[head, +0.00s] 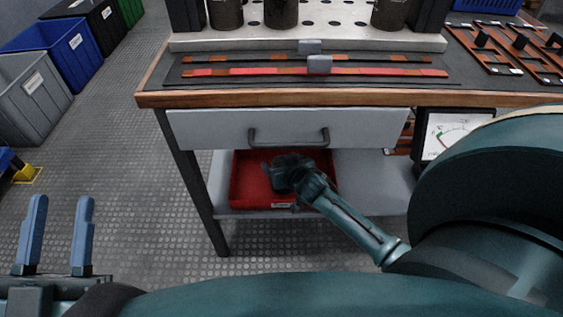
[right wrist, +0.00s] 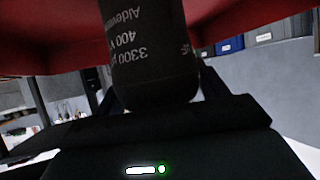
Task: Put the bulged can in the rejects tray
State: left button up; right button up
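The can (right wrist: 155,50) fills the middle of the right wrist view, dark with upside-down print reading 3300 and 400 V. My right gripper (head: 288,172) is shut on it, with the fingers along its two sides. The rejects tray (head: 247,190) is red and stands on the shelf under the drawer. My right gripper is over this tray in the head view and hides the can there. The tray's red wall (right wrist: 45,50) shows behind the can in the right wrist view. My left gripper (head: 61,205) is open and empty at the lower left.
The drawer (head: 200,130) is just above the tray, under the worktop (head: 160,97). A perforated plate (head: 340,38) with several dark cans stands on top. A meter (head: 445,135) is right of the drawer. Bins (head: 35,100) stand at the left.

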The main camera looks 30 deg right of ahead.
jog(key=o, duration=0.5)
jog(key=shift+c, duration=0.2)
jog(key=shift+f, duration=0.15)
jog(key=p+v, duration=0.2)
jog(key=v, duration=0.1)
jog(key=shift+r, duration=0.25)
pick_arm(q)
jog(key=f+g+y+p, duration=0.1)
jog(key=f+p, duration=0.1)
jog(key=s+f+n+y+p, duration=0.1)
jog(key=f+y+p, duration=0.1)
jog(key=shift+a+g, duration=0.2)
jog(key=shift+g, duration=0.2)
pick_arm(e)
jog(key=v, duration=1)
pick_arm(q)
jog(key=shift+s+f+n, duration=0.1)
jog(key=shift+s+n, duration=0.05)
jog(key=shift+n, duration=0.15)
pick_arm(e)
jog(key=shift+s+f, duration=0.1)
jog(key=shift+s, duration=0.1)
